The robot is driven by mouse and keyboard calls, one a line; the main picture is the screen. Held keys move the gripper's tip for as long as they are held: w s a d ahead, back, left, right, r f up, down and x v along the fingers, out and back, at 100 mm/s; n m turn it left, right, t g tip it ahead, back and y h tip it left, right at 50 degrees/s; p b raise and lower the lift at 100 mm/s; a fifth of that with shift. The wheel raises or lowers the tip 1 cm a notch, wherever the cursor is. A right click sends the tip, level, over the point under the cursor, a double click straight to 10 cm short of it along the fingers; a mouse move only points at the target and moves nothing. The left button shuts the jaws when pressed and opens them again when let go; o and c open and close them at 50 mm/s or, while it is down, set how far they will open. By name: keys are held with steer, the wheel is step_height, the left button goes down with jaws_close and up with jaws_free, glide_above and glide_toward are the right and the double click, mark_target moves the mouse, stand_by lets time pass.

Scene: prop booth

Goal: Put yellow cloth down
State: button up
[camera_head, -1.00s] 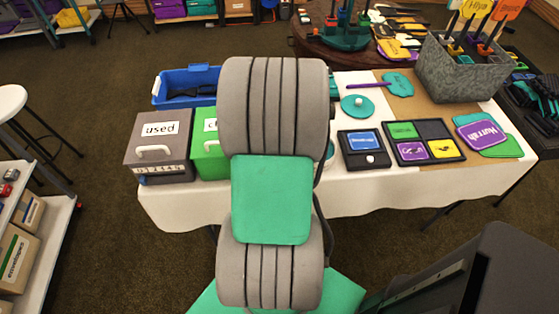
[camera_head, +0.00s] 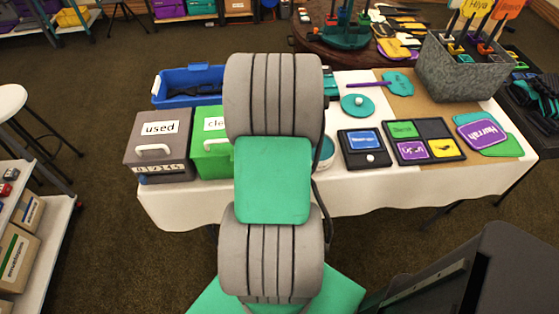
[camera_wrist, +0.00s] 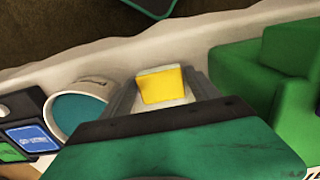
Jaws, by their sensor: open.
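The yellow cloth (camera_wrist: 161,86) shows in the wrist view as a small folded block between the two grey fingers of my gripper (camera_wrist: 158,76). The fingers are open, one on each side of it. A pale surface shows just below the cloth; I cannot tell whether the cloth rests on it or touches a finger. In the head view my arm hides both the gripper and the cloth.
A teal-filled tub (camera_wrist: 77,107) stands left of the gripper, a green box (camera_wrist: 265,75) right. The white-covered table (camera_head: 350,195) also holds a grey "used" box (camera_head: 158,150), a blue bin (camera_head: 187,77), a black tray (camera_head: 424,140) and a grey planter (camera_head: 463,75).

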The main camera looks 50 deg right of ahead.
step_height(320, 180, up, 12)
steer(key=shift+r, duration=0.15)
stand_by(0.4)
